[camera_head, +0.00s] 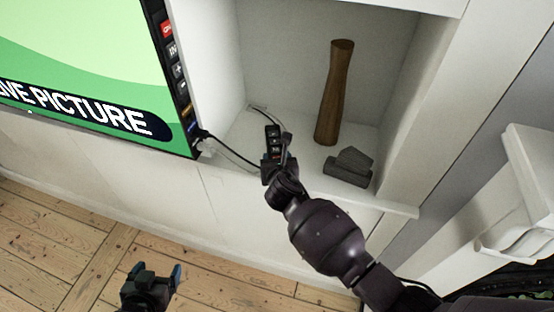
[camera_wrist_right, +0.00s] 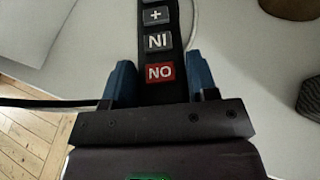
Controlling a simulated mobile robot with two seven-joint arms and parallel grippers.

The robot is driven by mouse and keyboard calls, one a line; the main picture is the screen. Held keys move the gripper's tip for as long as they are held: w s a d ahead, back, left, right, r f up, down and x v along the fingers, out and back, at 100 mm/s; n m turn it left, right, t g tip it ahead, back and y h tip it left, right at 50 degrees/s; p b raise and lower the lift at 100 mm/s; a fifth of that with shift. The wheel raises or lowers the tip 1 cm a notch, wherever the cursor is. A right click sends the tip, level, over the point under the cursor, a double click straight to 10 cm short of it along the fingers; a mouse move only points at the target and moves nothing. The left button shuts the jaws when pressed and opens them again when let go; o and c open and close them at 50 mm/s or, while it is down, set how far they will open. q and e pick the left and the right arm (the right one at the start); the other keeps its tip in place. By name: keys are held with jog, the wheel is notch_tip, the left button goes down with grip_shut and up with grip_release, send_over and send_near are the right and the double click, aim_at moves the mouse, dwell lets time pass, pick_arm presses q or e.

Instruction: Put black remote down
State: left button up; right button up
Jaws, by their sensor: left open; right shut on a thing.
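The black remote (camera_head: 272,137) has grey buttons and a red one. My right gripper (camera_head: 277,163) is shut on its near end, over the white shelf (camera_head: 308,170) of the alcove. In the right wrist view the remote (camera_wrist_right: 159,45) stands between the two blue fingertips of the right gripper (camera_wrist_right: 160,85). I cannot tell whether the remote touches the shelf. My left gripper (camera_head: 153,276) is open and empty, low over the floorboards at the lower left.
A tall brown wooden vase (camera_head: 335,95) and a grey block-like object (camera_head: 350,167) stand on the shelf right of the remote. A television (camera_head: 90,60) is at the left, with a black cable (camera_head: 228,150) running toward the shelf. Bare shelf shows between remote and vase.

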jog(key=o, duration=1)
jog(key=shift+f, duration=0.1)
jog(key=shift+o, duration=0.2)
jog(key=shift+s, duration=0.1)
jog(key=p+v, duration=0.1)
jog(key=v, duration=1.1)
